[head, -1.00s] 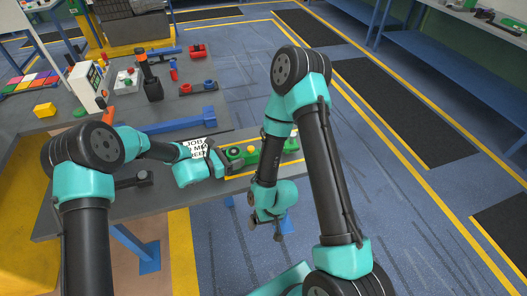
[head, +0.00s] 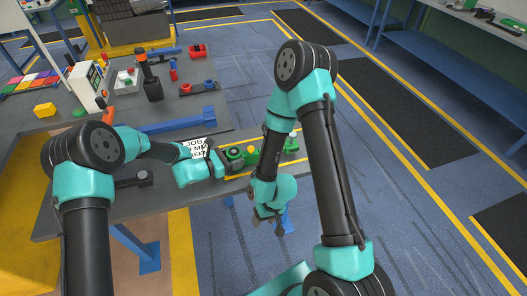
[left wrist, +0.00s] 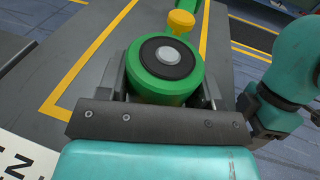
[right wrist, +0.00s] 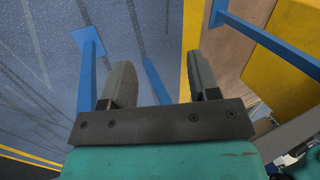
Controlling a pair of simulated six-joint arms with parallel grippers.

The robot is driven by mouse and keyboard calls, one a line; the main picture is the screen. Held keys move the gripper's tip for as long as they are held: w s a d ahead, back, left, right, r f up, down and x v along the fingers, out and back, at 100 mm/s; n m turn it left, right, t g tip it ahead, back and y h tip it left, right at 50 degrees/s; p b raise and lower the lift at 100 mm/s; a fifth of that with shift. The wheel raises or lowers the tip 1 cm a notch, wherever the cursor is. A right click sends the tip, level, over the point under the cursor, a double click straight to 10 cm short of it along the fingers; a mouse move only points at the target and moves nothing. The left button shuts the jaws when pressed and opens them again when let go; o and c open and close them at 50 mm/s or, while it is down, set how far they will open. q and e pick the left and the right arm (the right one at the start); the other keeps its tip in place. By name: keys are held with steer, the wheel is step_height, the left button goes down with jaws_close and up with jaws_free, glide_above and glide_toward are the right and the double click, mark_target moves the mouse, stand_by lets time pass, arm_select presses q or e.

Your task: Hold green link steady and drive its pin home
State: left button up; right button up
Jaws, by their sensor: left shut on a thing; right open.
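The green link (head: 243,155) lies on the grey table inside a yellow outline. Its near end is a round green boss with a black ring and grey centre (left wrist: 167,58), seen close in the left wrist view. My left gripper (head: 223,160) is shut on this round end, one finger on each side. The yellow pin (left wrist: 181,22) stands just beyond the boss, its round head upright; how deep it sits I cannot tell. My right gripper (head: 268,222) is open and empty, out past the table's front edge. In its wrist view the two fingers (right wrist: 160,88) stand apart over the floor.
A sheet with print (head: 196,148) lies beside my left gripper. A black-and-orange tool (head: 151,80), a white box (head: 88,86), blue bars (head: 178,123) and red parts (head: 197,50) stand farther back. Blue table legs (right wrist: 90,60) show below my right gripper.

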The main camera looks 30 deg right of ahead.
steer(key=d+r+g, duration=0.1)
steer(key=r, duration=0.1)
steer(key=w+d+r+n+g, duration=0.1)
steer(key=r, duration=0.2)
steer(key=d+r+n+g, duration=0.1)
steer(key=d+r, duration=0.1)
steer(key=shift+w+r, duration=0.35)
steer(key=shift+w, duration=0.05)
steer(key=c, duration=0.9)
steer(key=w+d+r, duration=0.3)
steer(key=r, duration=0.1)
steer(key=w+d+r+n+h, duration=0.1)
steer(key=w+d+r, duration=0.2)
steer(key=r, duration=0.2)
steer(key=w+d+r+n+t+h, duration=0.1)
steer(key=w+d+r, duration=0.2)
steer(key=d+r, duration=0.1)
steer(key=shift+w+r, duration=0.15)
steer(key=shift+w, duration=0.2)
jaws_close()
steer(key=w+d+r+t+h, duration=0.1)
steer(key=w+d+r+h, duration=0.1)
steer(key=d+r, duration=0.5)
step_height(320, 180, up, 4)
steer(key=shift+w+f+n+t, duration=0.3)
steer(key=shift+w+t, duration=0.1)
steer(key=shift+w, duration=0.5)
steer(key=shift+f, duration=3.2)
